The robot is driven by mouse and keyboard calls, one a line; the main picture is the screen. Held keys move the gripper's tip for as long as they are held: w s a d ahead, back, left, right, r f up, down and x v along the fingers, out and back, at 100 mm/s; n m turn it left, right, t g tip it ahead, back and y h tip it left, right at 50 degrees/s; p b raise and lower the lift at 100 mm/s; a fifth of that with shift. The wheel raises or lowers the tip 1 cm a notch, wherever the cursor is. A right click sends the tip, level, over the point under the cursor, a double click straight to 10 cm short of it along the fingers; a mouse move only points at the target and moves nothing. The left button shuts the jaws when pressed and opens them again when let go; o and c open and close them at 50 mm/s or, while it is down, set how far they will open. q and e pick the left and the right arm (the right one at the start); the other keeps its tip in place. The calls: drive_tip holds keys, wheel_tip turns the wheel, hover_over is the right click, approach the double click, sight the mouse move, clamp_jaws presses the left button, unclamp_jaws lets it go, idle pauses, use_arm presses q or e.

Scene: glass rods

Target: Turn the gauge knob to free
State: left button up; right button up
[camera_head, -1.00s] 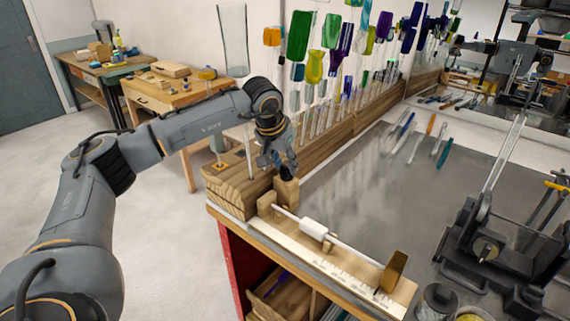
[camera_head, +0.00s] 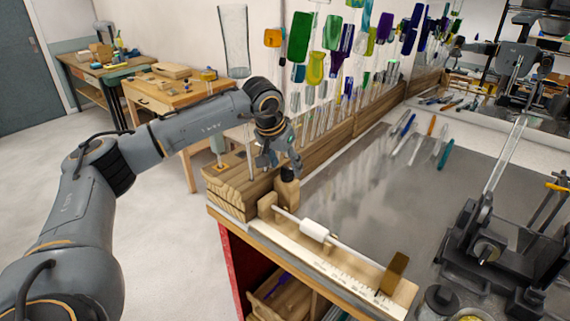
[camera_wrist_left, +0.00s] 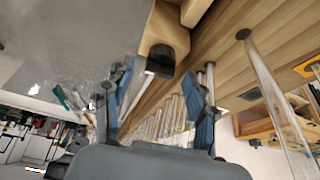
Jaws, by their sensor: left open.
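The length gauge (camera_head: 335,262) lies along the near edge of the bench, a pale ruled board with a rod and a white slider (camera_head: 314,230). A small wooden block (camera_head: 287,193) stands at its far left end, with a dark knob (camera_head: 288,173) on top. In the left wrist view the dark knob (camera_wrist_left: 161,58) shows between and just beyond the fingers. My left gripper (camera_head: 281,160) is open just above the knob, pointing down, one finger to either side. Whether a finger touches the knob I cannot tell. My right gripper is not in view.
A stepped wooden rack (camera_head: 232,190) with upright glass rods stands close beside my left gripper. Loose coloured rods (camera_head: 428,133) lie farther back on the bench. A dark metal fixture (camera_head: 500,240) stands at the right. The grey bench top (camera_head: 375,190) between is mostly clear.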

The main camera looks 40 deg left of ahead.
use_arm(q)
drive_tip(key=v, duration=0.7)
drive_tip(key=shift+r, duration=0.15)
drive_tip(key=shift+s, duration=0.1)
